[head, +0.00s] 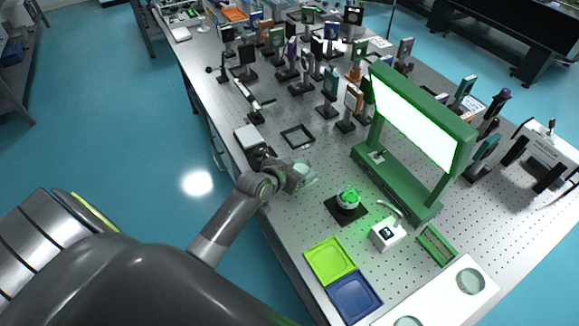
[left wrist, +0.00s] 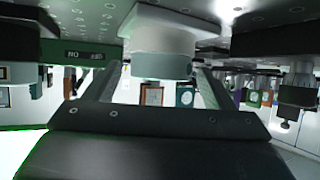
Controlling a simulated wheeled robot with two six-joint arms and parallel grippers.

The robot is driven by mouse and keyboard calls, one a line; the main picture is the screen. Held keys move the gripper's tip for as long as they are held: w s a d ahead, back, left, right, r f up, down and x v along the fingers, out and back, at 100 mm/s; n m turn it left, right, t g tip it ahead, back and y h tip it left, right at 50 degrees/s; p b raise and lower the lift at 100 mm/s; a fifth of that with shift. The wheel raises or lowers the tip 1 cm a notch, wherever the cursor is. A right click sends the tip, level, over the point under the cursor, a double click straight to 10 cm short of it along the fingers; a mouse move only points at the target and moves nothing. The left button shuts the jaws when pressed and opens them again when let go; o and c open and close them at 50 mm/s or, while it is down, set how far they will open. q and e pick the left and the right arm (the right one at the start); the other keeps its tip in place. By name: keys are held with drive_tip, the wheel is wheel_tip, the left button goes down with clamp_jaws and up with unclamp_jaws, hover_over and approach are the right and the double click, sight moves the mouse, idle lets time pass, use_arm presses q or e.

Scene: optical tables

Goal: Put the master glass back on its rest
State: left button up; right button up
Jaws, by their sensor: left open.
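My left gripper (head: 302,174) reaches over the bare left part of the optical table, just above its surface. In the left wrist view, which is upside down, its two fingers (left wrist: 157,77) are open. A white round rest (left wrist: 162,32) stands on the table ahead of them. A grey-green translucent disc, which looks like the master glass (left wrist: 161,66), lies on the rest's top, between the finger lines. In the head view the glass (head: 306,168) is a pale green patch at the fingertips. I cannot tell whether the fingers touch it. My right gripper is not in view.
A green frame with a lit panel (head: 415,118) stands to the right. A black stand with a green-lit top (head: 348,198) and a white device (head: 387,235) are near. Lime (head: 330,261) and blue (head: 355,298) trays lie in front. Several mounted optics crowd the back.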

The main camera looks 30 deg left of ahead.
use_arm(q)
drive_tip(key=b+v, duration=0.1)
drive_tip(key=v, duration=1.1)
drive_tip(key=shift+f, duration=0.1)
drive_tip(key=s+a+f+n+g+y, duration=0.15)
drive_tip(key=s+g, duration=0.25)
drive_tip(key=s, duration=0.7)
drive_tip(key=s+f+n+g+y, duration=0.1)
drive_tip(key=s+f+g+y, duration=0.2)
drive_tip(key=s, duration=0.8)
wheel_tip(320, 180, down, 26)
drive_tip(key=a+g+h, duration=0.2)
drive_tip(key=g, duration=0.1)
drive_tip(key=s+d+f+b, duration=0.1)
drive_tip(key=s+d+f, duration=0.1)
drive_tip(key=s+f, duration=1.3)
drive_tip(key=shift+s+f+g+b, duration=0.35)
drive_tip(key=shift+f+g, duration=0.05)
drive_tip(key=shift+f, duration=0.45)
